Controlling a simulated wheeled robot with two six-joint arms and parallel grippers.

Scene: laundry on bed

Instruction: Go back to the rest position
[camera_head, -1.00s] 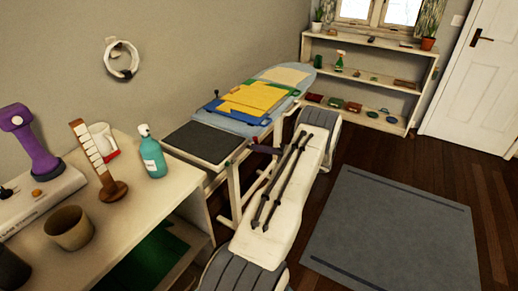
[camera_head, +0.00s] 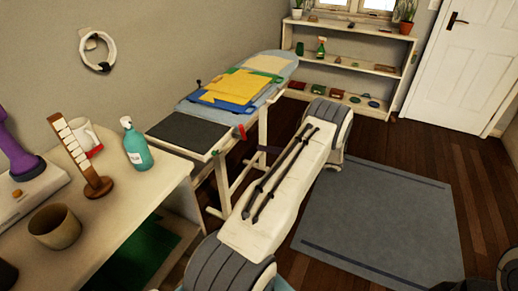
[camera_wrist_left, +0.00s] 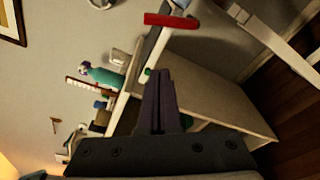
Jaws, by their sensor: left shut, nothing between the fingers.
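My left gripper (camera_head: 268,149) shows as a small dark purple piece beside the ironing board's legs in the head view, partly hidden by my own white arm link. In the left wrist view, its dark fingers (camera_wrist_left: 160,98) are together with nothing between them. My left arm is stretched forward over the floor, to the right of the ironing board (camera_head: 282,62). My right gripper is not in view.
Folded yellow, green and blue cloths (camera_head: 228,88) lie on the ironing board. A red handle (camera_head: 239,132) sticks out near its dark end. A desk (camera_head: 165,180) with a teal bottle (camera_head: 138,148) stands at left. A grey rug (camera_head: 380,220) lies on open floor at right.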

